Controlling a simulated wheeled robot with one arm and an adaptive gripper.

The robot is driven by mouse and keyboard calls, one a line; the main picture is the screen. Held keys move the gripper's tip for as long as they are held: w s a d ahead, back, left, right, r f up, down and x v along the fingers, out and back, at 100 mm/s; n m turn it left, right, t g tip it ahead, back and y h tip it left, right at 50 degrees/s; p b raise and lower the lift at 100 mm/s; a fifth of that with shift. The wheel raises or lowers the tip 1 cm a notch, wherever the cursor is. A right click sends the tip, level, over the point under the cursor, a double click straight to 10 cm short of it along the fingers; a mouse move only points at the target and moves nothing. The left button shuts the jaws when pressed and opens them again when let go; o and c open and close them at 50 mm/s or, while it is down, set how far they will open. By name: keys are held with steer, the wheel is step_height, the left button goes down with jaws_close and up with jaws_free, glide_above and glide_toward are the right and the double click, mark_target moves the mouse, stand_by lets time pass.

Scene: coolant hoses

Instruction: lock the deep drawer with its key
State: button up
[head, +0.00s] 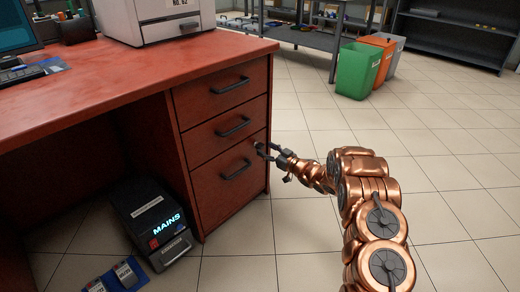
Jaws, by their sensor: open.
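The deep drawer (220,194) is the lowest and tallest of three drawers in the red desk pedestal, and its front looks closed. Its dark handle (237,170) is near the top of the front. My gripper (261,150) is open, with its fingertips by the drawer's upper right corner. I cannot tell whether they touch the front. The key and the keyhole cannot be made out. My fingers cover part of that corner.
Two shallower drawers (224,89) above look closed. A black box marked MAINS (158,223) stands on the floor left of the pedestal, with a blue tray (97,285) beside it. Green and orange bins (357,70) stand at the back. The tiled floor on the right is clear.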

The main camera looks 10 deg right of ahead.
mark_target(262, 147)
steer(key=shift+b+x, duration=0.6)
steer(key=shift+x, duration=1.5)
jaws_close()
